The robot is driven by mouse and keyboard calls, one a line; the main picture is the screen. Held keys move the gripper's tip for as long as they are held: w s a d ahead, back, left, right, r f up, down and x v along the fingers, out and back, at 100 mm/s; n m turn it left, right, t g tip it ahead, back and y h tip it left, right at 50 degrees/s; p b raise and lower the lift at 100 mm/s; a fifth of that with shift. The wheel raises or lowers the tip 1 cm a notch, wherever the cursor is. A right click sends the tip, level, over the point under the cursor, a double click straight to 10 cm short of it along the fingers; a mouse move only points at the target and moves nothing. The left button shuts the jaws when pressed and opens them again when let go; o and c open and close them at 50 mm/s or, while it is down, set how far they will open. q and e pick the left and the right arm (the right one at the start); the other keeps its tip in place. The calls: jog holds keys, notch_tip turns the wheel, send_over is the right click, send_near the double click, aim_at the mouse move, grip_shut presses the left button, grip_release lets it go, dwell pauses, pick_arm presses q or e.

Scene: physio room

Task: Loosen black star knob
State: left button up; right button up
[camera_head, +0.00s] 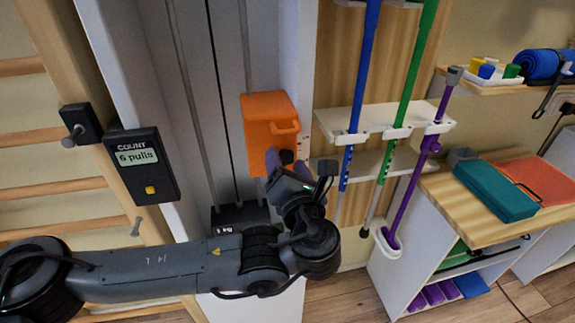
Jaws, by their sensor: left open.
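An orange housing (262,112) with a handle on its front is mounted on the grey upright. A small dark piece (287,157), likely the black star knob, shows at the housing's lower edge. My left gripper (288,166) is open, with its fingertips on either side of that dark piece. I cannot tell whether the fingers touch it. My gripper and wrist hide the area just below. My right gripper is not in view.
A counter display (141,165) reading "6 pulls" hangs left of the upright. Blue (364,75), green (413,70) and purple (410,190) poles stand in a white rack (372,117) to the right.

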pick_arm(q)
jog(key=shift+c, duration=0.5)
jog(key=c, duration=0.9)
jog(key=shift+c, duration=0.2)
